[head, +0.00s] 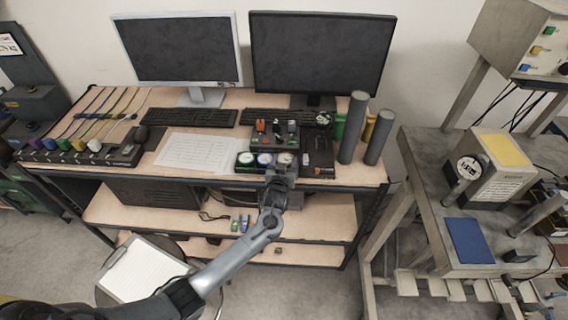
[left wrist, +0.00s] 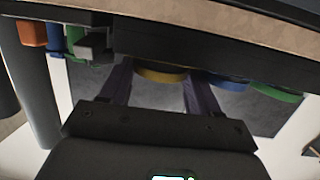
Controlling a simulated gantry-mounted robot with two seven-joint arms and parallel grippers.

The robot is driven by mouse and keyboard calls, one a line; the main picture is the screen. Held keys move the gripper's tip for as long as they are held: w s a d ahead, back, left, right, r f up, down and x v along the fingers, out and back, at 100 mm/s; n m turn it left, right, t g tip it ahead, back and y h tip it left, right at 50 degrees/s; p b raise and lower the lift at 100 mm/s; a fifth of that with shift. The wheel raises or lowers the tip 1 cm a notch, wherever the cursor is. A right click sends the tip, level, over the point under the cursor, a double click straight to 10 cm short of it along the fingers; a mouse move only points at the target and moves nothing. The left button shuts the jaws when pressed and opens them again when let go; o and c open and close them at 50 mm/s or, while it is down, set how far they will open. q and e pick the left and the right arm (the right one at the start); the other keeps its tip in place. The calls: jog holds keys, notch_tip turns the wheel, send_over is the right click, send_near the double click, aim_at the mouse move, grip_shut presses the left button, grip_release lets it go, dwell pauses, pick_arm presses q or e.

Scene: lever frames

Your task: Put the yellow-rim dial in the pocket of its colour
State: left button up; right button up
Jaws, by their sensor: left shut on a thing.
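The yellow-rim dial (head: 285,158) is at the right end of a row of dials at the front of a black control panel (head: 275,142) on the desk. In the left wrist view, the yellow rim (left wrist: 160,76) shows between the two fingers of my left gripper (left wrist: 157,84). My left gripper (head: 280,168) is shut on this dial from the front. A blue-rim dial (head: 264,159) and a green-rim dial (head: 245,159) sit to its left. In the wrist view, the blue rim (left wrist: 225,82) and green rim (left wrist: 277,94) are beside the right finger. I cannot make out a yellow pocket.
Two grey cylinders (head: 354,127) stand right of the panel. Two monitors (head: 320,52) and keyboards (head: 192,117) are behind. White sheets (head: 195,149) lie left of the panel. A row of coloured knobs (head: 80,145) is at the far left. A grey bench (head: 440,200) stands at right.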

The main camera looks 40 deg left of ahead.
pick_arm(q)
jog(key=shift+f, duration=0.1)
jog(key=shift+f, duration=0.15)
jog(key=o, duration=0.9)
jog(key=shift+c, duration=0.2)
